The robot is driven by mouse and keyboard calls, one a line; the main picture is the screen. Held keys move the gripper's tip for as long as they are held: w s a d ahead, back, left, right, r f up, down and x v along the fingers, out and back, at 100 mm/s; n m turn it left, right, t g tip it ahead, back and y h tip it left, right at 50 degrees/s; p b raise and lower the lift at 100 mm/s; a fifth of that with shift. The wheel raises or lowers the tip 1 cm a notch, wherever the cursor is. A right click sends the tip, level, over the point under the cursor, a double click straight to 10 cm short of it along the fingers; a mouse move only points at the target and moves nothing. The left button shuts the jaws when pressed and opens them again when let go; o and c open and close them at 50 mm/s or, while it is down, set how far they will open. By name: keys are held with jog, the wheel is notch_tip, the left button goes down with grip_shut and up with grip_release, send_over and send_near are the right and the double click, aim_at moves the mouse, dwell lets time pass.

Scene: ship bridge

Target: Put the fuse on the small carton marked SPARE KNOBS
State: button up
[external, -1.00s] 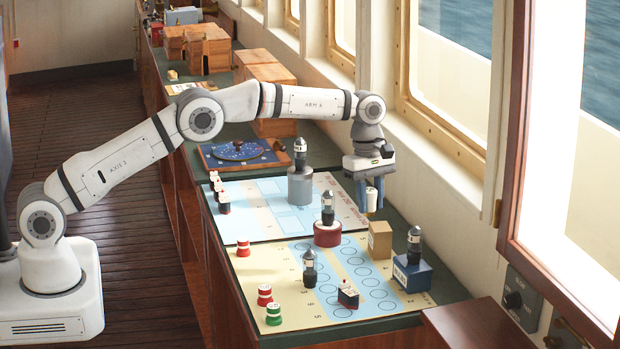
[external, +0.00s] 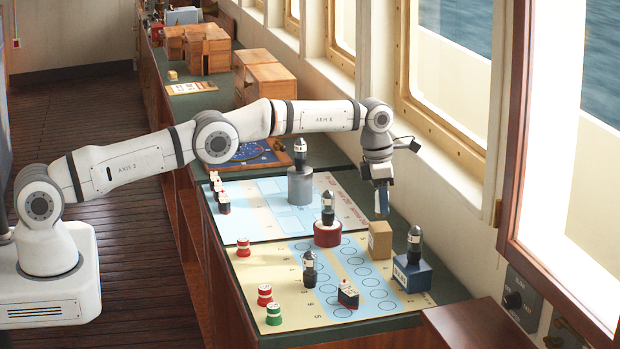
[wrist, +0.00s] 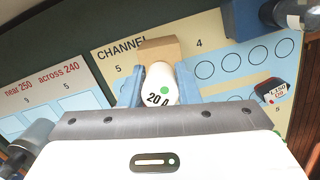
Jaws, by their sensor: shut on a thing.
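The fuse (wrist: 162,88) is a white cylinder marked 20 A with a green dot. My gripper (wrist: 160,80) is shut on it, with a blue finger on either side. In the external view my gripper (external: 382,208) hangs just above and behind the small tan carton (external: 379,240), and the fuse is hidden there. The carton (wrist: 158,48) also shows in the wrist view, just beyond the fuse and partly covered by it. No marking on the carton can be read. I cannot tell the exact height gap between fuse and carton.
A blue box (external: 412,277) with a dark knob-like piece on it stands right of the carton. A red round stand (external: 327,234) carrying another dark piece is at its left. A grey cylinder (external: 300,187) stands farther back. The window wall runs close along the right.

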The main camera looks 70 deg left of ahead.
jog(key=shift+f+p, duration=0.35)
jog(key=shift+f, duration=0.85)
jog(key=shift+f, duration=0.15)
jog(key=o, duration=1)
